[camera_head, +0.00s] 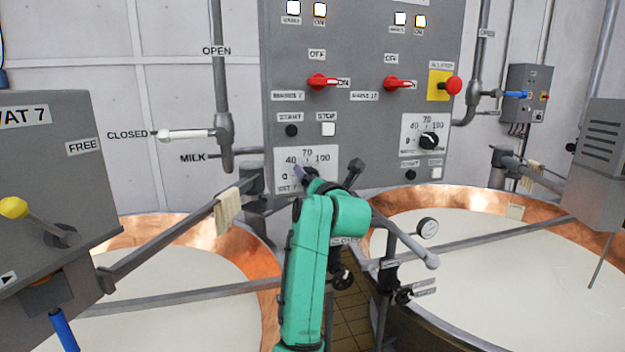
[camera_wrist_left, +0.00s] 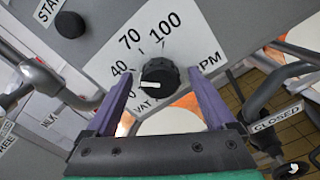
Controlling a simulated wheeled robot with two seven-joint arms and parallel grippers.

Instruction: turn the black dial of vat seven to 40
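The black dial of vat seven (camera_wrist_left: 160,76) sits on a white scale plate (camera_wrist_left: 100,66) marked 0, 40, 70 and 100. Its white pointer line faces left, close to the 0 mark. My left gripper (camera_wrist_left: 159,80) is open, with one purple finger on each side of the dial and visible gaps between them. I cannot tell how deep the fingertips reach. In the head view my left gripper (camera_head: 303,174) is in front of this plate (camera_head: 327,154) and hides most of the dial. My right gripper is not in view.
Above are red switches (camera_head: 322,82), and a start button (camera_head: 291,130) and stop button (camera_head: 328,129). A second dial (camera_head: 428,142) is to the right. A white-handled valve lever (camera_head: 185,134) is left of the panel. Milk-filled copper vats (camera_head: 262,245) lie on both sides below.

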